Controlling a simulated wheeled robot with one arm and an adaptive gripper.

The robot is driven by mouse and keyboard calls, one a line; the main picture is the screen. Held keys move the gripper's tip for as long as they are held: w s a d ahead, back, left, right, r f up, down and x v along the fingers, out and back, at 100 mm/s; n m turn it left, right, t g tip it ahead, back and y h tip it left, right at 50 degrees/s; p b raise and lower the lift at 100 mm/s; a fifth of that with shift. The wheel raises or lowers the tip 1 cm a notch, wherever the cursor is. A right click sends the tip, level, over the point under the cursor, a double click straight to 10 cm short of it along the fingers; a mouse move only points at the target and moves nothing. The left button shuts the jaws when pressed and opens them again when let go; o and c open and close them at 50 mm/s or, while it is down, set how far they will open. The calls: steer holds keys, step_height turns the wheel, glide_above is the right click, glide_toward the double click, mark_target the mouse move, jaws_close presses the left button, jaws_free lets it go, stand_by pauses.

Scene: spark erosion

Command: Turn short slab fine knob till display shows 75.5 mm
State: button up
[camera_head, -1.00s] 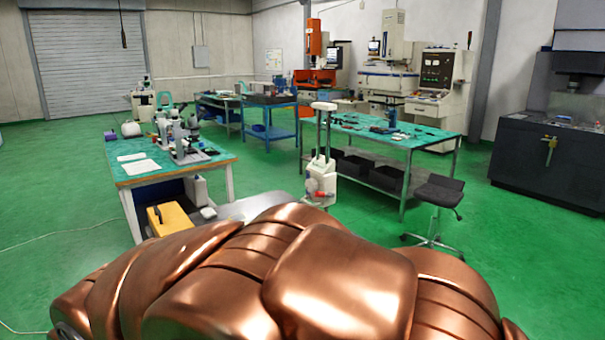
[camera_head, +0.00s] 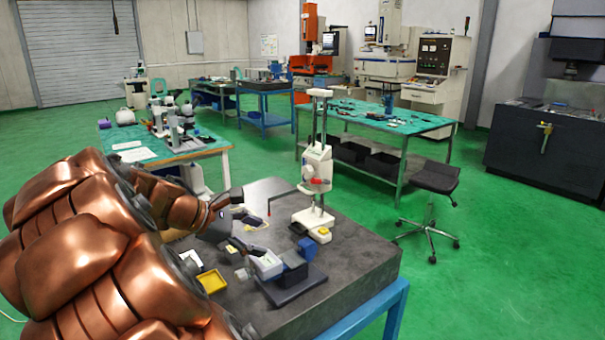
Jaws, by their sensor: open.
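A dark stone slab (camera_head: 352,262) on a blue stand fills the lower middle. A tall white height gauge (camera_head: 316,168) with a red part stands upright at its back. A lower grey-and-white device with a blue block (camera_head: 293,258) sits on a dark base at the slab's front. I cannot tell which carries the fine knob, and no display reading is legible. My copper arm reaches in from the left. My gripper (camera_head: 229,198), small and dark at its end, is open above the slab's left part, left of the tall gauge and apart from it. Its fingertips are indistinct.
A yellow tray (camera_head: 212,281) and small tools lie on the slab's left side. A stool (camera_head: 433,190) stands right of the slab. Green-topped benches (camera_head: 390,121) stand behind. Green floor is free at right.

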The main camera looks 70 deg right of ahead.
steer(key=w+d+r+n+g+h, duration=0.2)
steer(key=d+r+n+g+h, duration=0.15)
steer(key=d, duration=0.95)
steer(key=n+h, duration=0.3)
steer(key=n, duration=0.4)
glide_toward(304, 173)
steer(key=d, duration=0.2)
steer(key=shift+g+y, duration=0.25)
steer(key=shift+s+a+r+p+x, duration=0.15)
steer(key=shift+p+x, duration=0.2)
steer(key=shift+x, duration=0.95)
steer(key=shift+s+a+p+x, duration=0.1)
steer(key=shift+p+x, duration=0.3)
steer(key=shift+x, duration=0.9)
steer(key=shift+s+a+r+p+x, duration=0.15)
steer(key=shift+p+x, duration=0.2)
steer(key=shift+x, duration=0.95)
steer(key=shift+d+f, duration=0.1)
steer(key=c, duration=1.1)
